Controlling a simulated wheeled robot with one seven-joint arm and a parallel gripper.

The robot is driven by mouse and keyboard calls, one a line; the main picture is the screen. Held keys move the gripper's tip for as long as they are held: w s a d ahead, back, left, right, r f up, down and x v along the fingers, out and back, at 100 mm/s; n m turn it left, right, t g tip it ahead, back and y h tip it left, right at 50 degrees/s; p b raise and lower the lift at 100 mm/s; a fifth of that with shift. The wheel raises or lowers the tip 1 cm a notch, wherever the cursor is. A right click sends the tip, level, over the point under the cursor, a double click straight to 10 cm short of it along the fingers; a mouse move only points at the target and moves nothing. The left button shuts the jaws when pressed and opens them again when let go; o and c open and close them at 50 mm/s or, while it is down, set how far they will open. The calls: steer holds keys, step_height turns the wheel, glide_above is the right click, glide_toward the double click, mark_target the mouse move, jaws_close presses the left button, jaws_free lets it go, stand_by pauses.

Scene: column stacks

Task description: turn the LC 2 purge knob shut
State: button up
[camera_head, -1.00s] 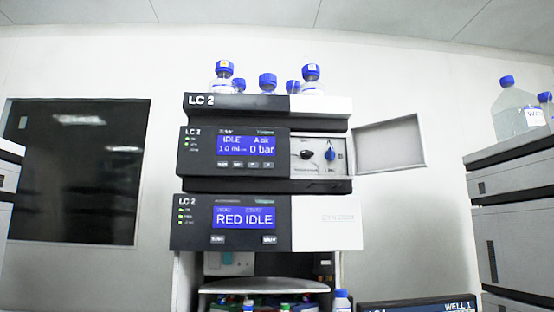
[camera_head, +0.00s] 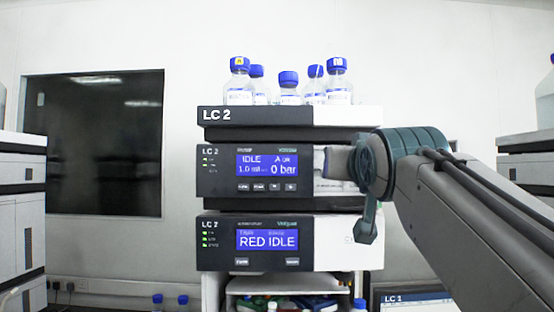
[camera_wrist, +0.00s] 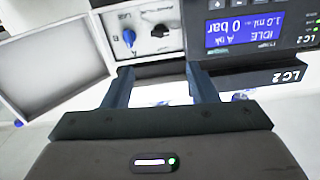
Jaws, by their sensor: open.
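The LC 2 pump module (camera_head: 225,172) sits in the middle of the stack, its screen reading IDLE and 0 bar. Its open panel shows upside down in the wrist view, with a blue knob (camera_wrist: 129,37) and a black knob (camera_wrist: 160,31) on a pale plate. I cannot read which one is labelled purge. The blue knob's grip looks roughly upright. My gripper (camera_wrist: 158,74) is open and empty, its two fingers pointing at the panel, apart from both knobs. In the head view my arm hides the knobs.
The panel's door (camera_wrist: 48,62) stands swung open beside the knobs. Bottles with blue caps (camera_head: 288,88) stand on top of the stack. The lower LC 2 module (camera_head: 225,245) reads RED IDLE. Other stacks (camera_head: 22,190) stand at both sides.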

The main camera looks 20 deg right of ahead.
steer(key=p+x, duration=0.2)
steer(key=x, duration=0.4)
steer(key=p+x, duration=0.2)
steer(key=x, duration=0.5)
steer(key=shift+f, duration=0.2)
steer(key=c, duration=1)
